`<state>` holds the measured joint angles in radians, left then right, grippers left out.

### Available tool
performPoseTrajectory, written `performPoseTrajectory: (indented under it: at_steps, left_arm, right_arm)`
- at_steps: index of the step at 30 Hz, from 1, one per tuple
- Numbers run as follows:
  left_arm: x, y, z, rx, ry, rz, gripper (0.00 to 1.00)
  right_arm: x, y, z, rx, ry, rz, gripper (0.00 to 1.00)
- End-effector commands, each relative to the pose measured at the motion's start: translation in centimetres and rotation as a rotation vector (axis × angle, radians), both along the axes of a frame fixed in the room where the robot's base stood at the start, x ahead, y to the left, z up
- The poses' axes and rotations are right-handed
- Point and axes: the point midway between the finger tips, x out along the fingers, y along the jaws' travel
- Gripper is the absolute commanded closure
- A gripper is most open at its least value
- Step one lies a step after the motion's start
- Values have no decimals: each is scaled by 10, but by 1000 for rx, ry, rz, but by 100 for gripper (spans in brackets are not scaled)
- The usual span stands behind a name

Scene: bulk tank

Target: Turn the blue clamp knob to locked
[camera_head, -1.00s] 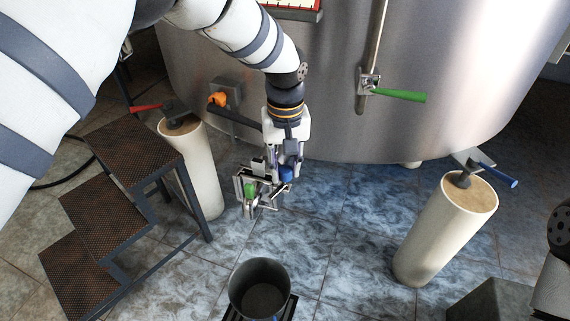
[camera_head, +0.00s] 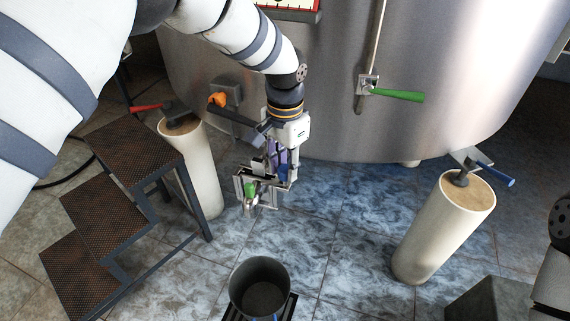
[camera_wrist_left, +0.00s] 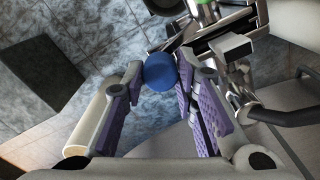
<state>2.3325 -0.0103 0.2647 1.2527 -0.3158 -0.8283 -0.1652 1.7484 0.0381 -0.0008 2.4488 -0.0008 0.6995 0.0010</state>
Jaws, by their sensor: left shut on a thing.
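The blue clamp knob (camera_wrist_left: 160,73) is a round blue cap between the fingertips of my left gripper (camera_wrist_left: 162,82) in the left wrist view. The purple-padded fingers are closed on it from both sides. In the head view my left gripper (camera_head: 277,172) points down at the clamp fitting (camera_head: 250,190), which has metal bars and a green part. The knob is largely hidden there behind the fingers. The clamp's locked or unlocked marking cannot be made out. My right gripper is out of view.
The steel tank (camera_head: 320,100) stands behind, with a green-handled valve (camera_head: 398,94) and an orange knob (camera_head: 217,99). Steps (camera_head: 130,155) stand at left. Cream posts (camera_head: 190,165) stand at left and right. A dark bucket (camera_head: 260,287) is in front.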

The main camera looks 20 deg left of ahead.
Motion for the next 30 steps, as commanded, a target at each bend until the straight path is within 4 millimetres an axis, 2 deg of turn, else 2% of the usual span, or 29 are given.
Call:
performPoseTrajectory:
  at_steps: [12, 30]
  left_arm:
    - [0, 0, 0, 0, 0, -250, 100]
    - [0, 0, 0, 1, 1, -322, 100]
  right_arm:
    - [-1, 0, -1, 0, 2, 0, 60]
    - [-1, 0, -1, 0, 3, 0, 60]
